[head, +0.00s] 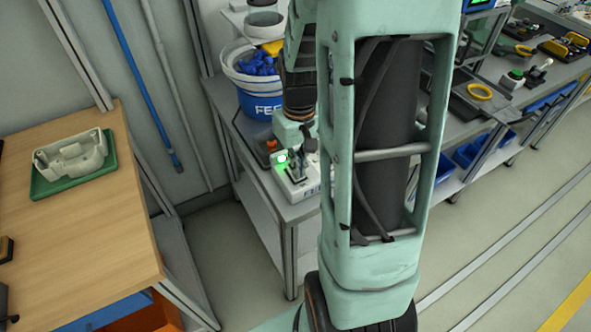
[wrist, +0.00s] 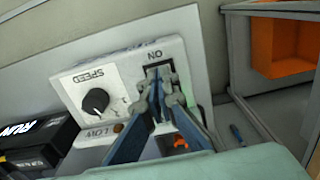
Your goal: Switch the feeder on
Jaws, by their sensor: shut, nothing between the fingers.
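The feeder is a blue bucket (head: 252,82) lettered "FEE", with blue parts inside, on the grey bench. A white control box (head: 296,186) stands in front of it, with a green glow on its left side. In the wrist view the control panel (wrist: 75,70) has a black SPEED knob (wrist: 96,101) and a dark switch (wrist: 154,68) beside the word ON. My gripper (wrist: 160,92) is shut and empty, its fingertips at the switch and covering much of it. Contact and the lever's exact position cannot be told. The arm partly hides the box in the head view.
A wooden table (head: 75,225) at left bears a green tray (head: 105,167) with a pale part. A second bench (head: 490,65) at right holds tools. Floor is open between the tables.

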